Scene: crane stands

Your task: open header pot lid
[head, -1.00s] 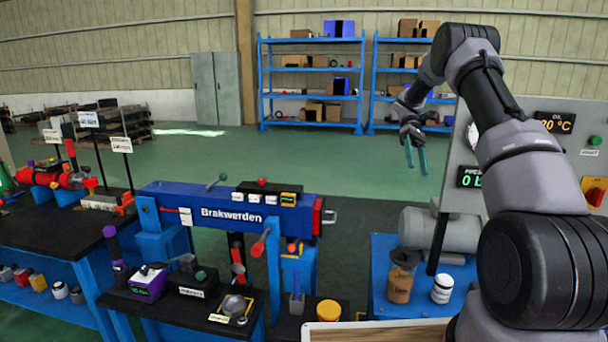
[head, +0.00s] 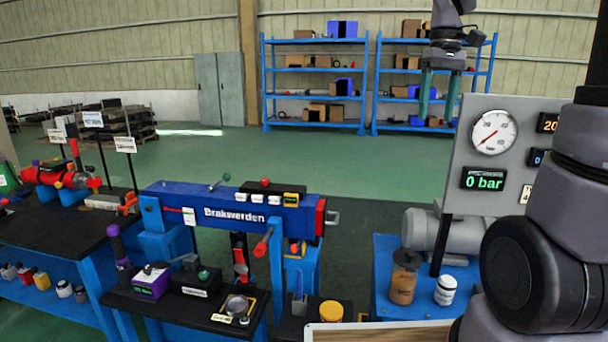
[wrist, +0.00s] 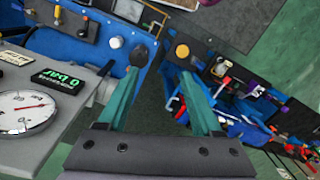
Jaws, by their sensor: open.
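The header pot appears to be the clear jar of brown fluid (head: 402,286) on the blue stand at the right, with a dark lid (head: 407,258) on top. The lid also shows as a dark round top (wrist: 138,53) in the wrist view, just beyond the left finger's tip. My gripper (head: 439,112) is high above the stand in the head view, fingers pointing down. Its two green fingers (wrist: 160,75) are wide apart in the wrist view, with nothing between them. The gripper is apart from the lid.
A white jar (head: 445,290) stands right beside the pot. A grey panel with a gauge (head: 493,132) and a 0 bar display rises behind it at the right. A yellow-topped jar (head: 330,311) stands to the left. The blue Brakwerden crane beam (head: 230,212) is further left.

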